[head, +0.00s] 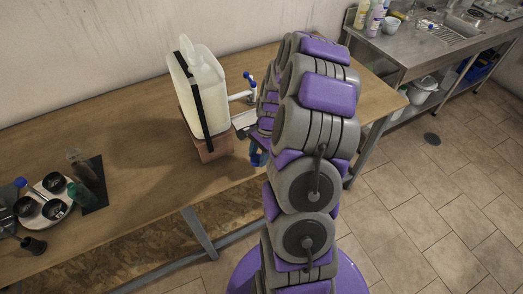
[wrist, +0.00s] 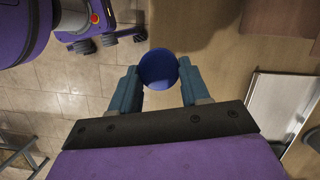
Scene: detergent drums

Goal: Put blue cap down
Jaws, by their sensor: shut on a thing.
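The blue cap (wrist: 158,68) is round and sits between the tips of my gripper (wrist: 160,84) in the wrist view. The two teal fingers are closed on its sides. In the head view my arm hides most of the gripper. Only a small blue part shows beside the arm, near the table's front edge, and I cannot tell cap from finger there. A wooden table (head: 130,118) runs along the wall.
A pale drum (head: 207,88) with a blue-handled tap (head: 247,92) stands on a wooden block (head: 214,149). At left are a round tray (head: 38,190) with dark cups and bottles on a black mat (head: 97,184). The front middle of the table is clear. A steel sink counter (head: 405,45) stands at right.

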